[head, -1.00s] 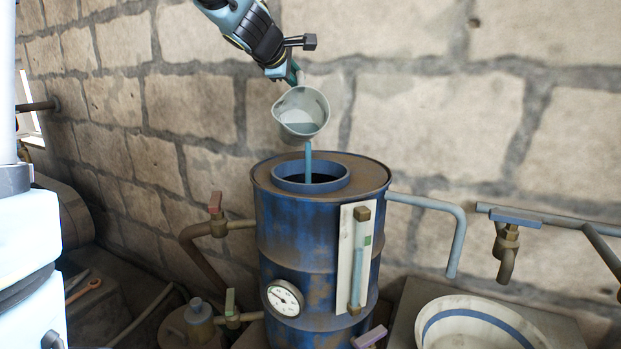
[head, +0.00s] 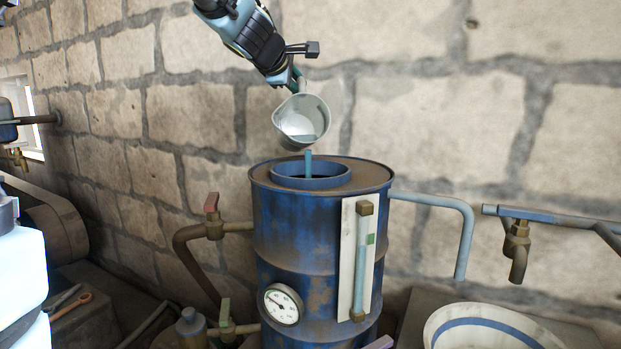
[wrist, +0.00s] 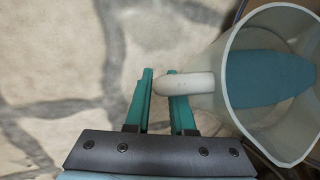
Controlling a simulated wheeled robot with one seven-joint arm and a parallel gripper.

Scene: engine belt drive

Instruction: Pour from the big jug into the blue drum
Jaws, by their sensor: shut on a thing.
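The big jug (head: 302,118), pale and translucent, is tilted with its mouth down above the drum's opening in the head view. A little liquid shows inside it. A short blue-green stream (head: 308,162) falls into the round top opening of the blue drum (head: 290,225). My gripper (head: 296,82) is above the jug, shut on its handle. In the wrist view the teal fingers (wrist: 161,88) are at the pale handle (wrist: 188,84), with teal liquid (wrist: 268,80) in the jug beside them. The drum's inside is dark, its level hidden.
The drum carries a round dial gauge (head: 283,304) and a sight tube (head: 361,260) on a pale plate. Pipes with a red-handled valve (head: 213,215) stand at left, and a tap (head: 517,245) at right. A white basin (head: 480,325) sits lower right. A stone wall is close behind.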

